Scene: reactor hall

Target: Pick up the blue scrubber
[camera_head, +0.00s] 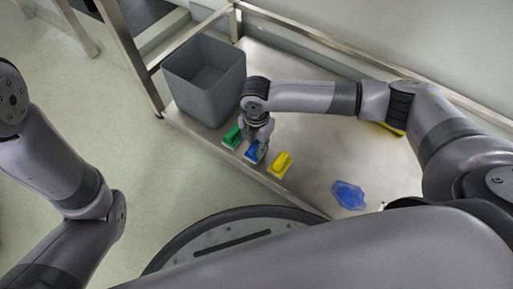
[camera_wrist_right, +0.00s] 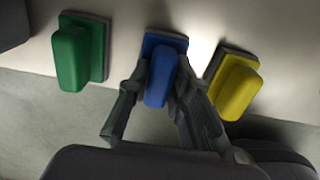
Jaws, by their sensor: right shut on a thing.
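The blue scrubber (camera_head: 254,153) lies on the metal table near its front edge, between a green scrubber (camera_head: 232,138) and a yellow scrubber (camera_head: 281,164). My right gripper (camera_head: 258,146) is over the blue scrubber. In the right wrist view the fingers of my right gripper (camera_wrist_right: 158,98) are on both sides of the handle of the blue scrubber (camera_wrist_right: 165,52), shut on it. The blue scrubber seems still at table level. The left arm comes in from the left, but its gripper is out of view.
A grey bin (camera_head: 205,80) stands on the table (camera_head: 310,150) to the left of my right arm. A crumpled blue thing (camera_head: 348,195) lies to the right. A yellow thing (camera_head: 392,128) is partly hidden behind my right arm. The green and yellow scrubbers are close on either side.

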